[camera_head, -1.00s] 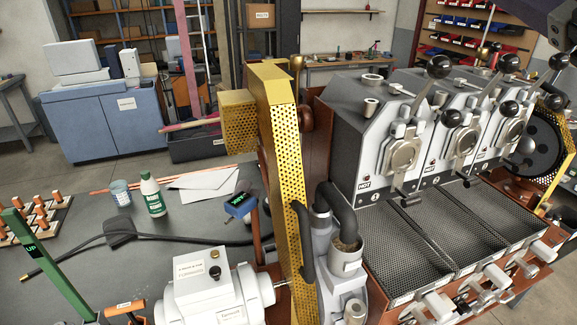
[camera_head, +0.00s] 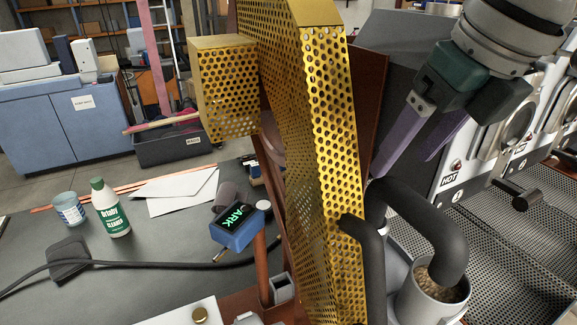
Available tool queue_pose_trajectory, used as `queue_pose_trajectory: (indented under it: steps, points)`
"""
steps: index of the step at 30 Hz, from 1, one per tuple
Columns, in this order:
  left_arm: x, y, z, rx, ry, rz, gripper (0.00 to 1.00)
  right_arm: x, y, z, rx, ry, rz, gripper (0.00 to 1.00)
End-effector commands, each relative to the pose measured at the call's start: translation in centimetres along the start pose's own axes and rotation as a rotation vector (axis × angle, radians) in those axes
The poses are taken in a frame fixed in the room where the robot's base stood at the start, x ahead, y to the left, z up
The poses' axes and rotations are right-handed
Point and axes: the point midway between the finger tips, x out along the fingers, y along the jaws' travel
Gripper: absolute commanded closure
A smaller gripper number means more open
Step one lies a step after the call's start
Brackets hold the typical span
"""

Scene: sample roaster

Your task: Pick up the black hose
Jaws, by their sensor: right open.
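A thin black hose (camera_head: 150,265) lies across the grey table at lower left, running from the left edge past a dark flat pad (camera_head: 70,258) toward the blue box. A thick black bent pipe (camera_head: 440,222) curves from beside the yellow perforated guard down into a metal cup; I cannot tell which of the two the task's name means. My right gripper (camera_head: 403,168) comes in from the upper right, pointing down, its two purple fingers apart with nothing seen between them. It appears above the bent pipe in the picture, to the right of the guard. My left gripper is not in view.
The tall yellow perforated guard (camera_head: 330,130) stands between the table and the roaster. A metal cup (camera_head: 420,297) holds granular brown material. A cleaner bottle (camera_head: 110,210), a blue-white tin (camera_head: 70,210), white paper (camera_head: 180,190) and a blue display box (camera_head: 236,231) are on the table.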

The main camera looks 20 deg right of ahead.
Motion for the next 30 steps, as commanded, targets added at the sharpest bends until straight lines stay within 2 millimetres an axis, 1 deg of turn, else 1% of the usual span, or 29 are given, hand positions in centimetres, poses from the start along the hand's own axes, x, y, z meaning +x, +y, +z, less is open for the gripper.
queue_pose_trajectory:
  steps: [1, 3, 5, 8, 13, 15, 18, 26, 30]
  points:
    - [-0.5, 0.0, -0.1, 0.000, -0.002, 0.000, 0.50, 0.5, 0.1, 0.1, 0.002, 0.003, 0.002, 0.23]
    - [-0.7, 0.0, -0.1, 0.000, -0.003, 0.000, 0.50, 1.3, 0.1, 0.1, 0.001, 0.002, 0.003, 0.23]
    - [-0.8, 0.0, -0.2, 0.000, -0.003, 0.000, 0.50, 1.8, 0.1, 0.0, 0.000, 0.002, 0.003, 0.23]
    - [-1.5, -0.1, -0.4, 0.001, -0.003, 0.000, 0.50, 2.5, 0.0, 0.0, -0.001, 0.003, 0.004, 0.23]
    - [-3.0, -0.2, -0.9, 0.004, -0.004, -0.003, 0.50, 4.9, -0.2, -0.2, -0.002, 0.005, 0.004, 0.23]
    - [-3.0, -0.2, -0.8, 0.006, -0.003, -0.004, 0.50, 6.0, -0.2, -0.1, 0.000, 0.002, 0.006, 0.23]
    - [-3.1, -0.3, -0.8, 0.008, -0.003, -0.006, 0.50, 6.9, -0.2, -0.2, -0.002, 0.001, 0.006, 0.23]
    - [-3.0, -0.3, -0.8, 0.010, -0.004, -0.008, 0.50, 7.2, -0.2, -0.2, -0.003, -0.001, 0.006, 0.23]
    - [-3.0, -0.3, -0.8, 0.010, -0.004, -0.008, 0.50, 7.2, -0.2, -0.2, -0.003, -0.001, 0.006, 0.37]
